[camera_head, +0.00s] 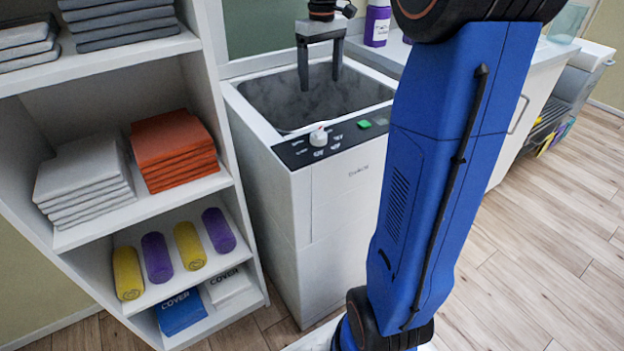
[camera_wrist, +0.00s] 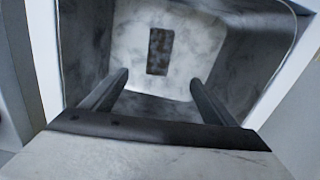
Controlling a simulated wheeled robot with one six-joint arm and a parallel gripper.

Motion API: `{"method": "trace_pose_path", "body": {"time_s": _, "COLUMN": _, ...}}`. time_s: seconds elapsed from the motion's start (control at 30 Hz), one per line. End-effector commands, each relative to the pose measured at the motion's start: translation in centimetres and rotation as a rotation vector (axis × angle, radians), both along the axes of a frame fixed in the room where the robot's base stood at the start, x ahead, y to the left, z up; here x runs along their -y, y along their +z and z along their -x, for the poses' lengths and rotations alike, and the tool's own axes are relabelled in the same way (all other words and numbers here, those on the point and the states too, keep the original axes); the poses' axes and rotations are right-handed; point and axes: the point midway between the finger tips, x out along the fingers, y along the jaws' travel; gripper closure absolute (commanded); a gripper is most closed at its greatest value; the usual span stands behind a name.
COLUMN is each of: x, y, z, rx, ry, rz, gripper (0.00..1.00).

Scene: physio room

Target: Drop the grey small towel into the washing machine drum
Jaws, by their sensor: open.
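The top-loading washing machine (camera_head: 345,185) stands in the middle with its drum (camera_head: 290,105) open at the top. My gripper (camera_head: 320,80) points down over the drum, with its fingertips at about the opening. In the wrist view, my gripper (camera_wrist: 160,78) has its two fingers wide apart and nothing between them. A small dark grey mottled rectangle (camera_wrist: 160,51) shows against the paler inner surface of the drum (camera_wrist: 205,40) beyond the fingers. I cannot tell for sure whether it is the grey small towel or part of the drum.
A shelf unit (camera_head: 215,80) at the left holds pale folded towels (camera_head: 85,175), orange towels (camera_head: 170,145), coloured rolls and cover packs. A counter with a purple bottle (camera_head: 377,24) stands behind and right of the machine. The wooden floor (camera_head: 540,240) at right is clear.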

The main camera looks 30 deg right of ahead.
Motion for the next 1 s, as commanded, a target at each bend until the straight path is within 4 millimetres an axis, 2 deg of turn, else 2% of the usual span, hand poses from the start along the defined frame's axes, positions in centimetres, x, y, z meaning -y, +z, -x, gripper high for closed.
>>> {"method": "trace_pose_path", "body": {"time_s": 0.17, "x": 0.0, "y": 1.5, "z": -0.1, "rx": 0.003, "ry": 0.000, "rz": 0.001, "gripper": 0.20}}
{"method": "trace_pose_path", "body": {"time_s": 0.7, "x": 0.0, "y": 12.0, "z": -0.1, "rx": 0.003, "ry": 0.000, "rz": 0.002, "gripper": 0.20}}
{"method": "trace_pose_path", "body": {"time_s": 1.0, "x": 0.0, "y": 16.4, "z": -0.1, "rx": 0.002, "ry": 0.000, "rz": 0.001, "gripper": 0.20}}
